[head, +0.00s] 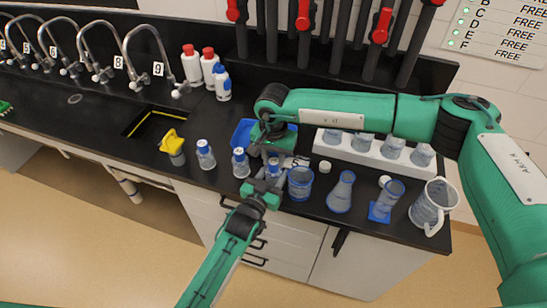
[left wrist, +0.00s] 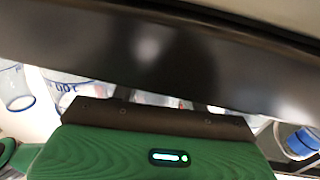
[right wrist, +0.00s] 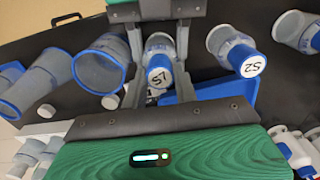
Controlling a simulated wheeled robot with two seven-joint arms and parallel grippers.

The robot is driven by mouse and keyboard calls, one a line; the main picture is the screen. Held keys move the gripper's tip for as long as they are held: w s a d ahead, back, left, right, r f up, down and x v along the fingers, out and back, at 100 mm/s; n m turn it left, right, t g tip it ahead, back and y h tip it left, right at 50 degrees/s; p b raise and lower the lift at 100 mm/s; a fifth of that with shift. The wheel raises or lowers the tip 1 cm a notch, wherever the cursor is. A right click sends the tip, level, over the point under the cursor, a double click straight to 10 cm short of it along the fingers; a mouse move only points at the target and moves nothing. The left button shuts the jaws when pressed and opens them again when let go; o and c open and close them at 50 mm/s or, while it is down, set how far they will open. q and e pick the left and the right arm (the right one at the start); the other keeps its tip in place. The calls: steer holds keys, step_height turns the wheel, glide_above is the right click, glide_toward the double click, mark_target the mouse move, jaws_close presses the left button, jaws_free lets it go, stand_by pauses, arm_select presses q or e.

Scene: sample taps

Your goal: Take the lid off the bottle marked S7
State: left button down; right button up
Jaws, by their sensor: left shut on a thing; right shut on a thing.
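The bottle marked S7 (right wrist: 160,45) is small and clear, standing near the front of the black counter; its body (head: 273,172) is partly hidden by my grippers in the head view. Its blue lid with a white top (right wrist: 158,77) carries the mark and appears seated on the neck. My right gripper (right wrist: 158,88) comes from above, shut with one finger on each side of the lid. My left gripper (head: 268,184) comes from the front and is shut around the bottle's body. The left wrist view is mostly blocked by a dark band, so the bottle cannot be made out there.
The bottle marked S2 (right wrist: 250,62) and another capped bottle (head: 205,155) stand to the left in the head view. A beaker (head: 301,186), flask (head: 341,194), cylinder (head: 387,203) and jug (head: 430,211) stand to the right. A blue tray (head: 240,135) lies behind.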

steer(key=n, duration=0.6)
steer(key=shift+n, duration=0.3)
steer(key=n, duration=0.7)
steer(key=shift+n, duration=0.3)
steer(key=o, duration=1.1)
steer(key=shift+r, duration=0.1)
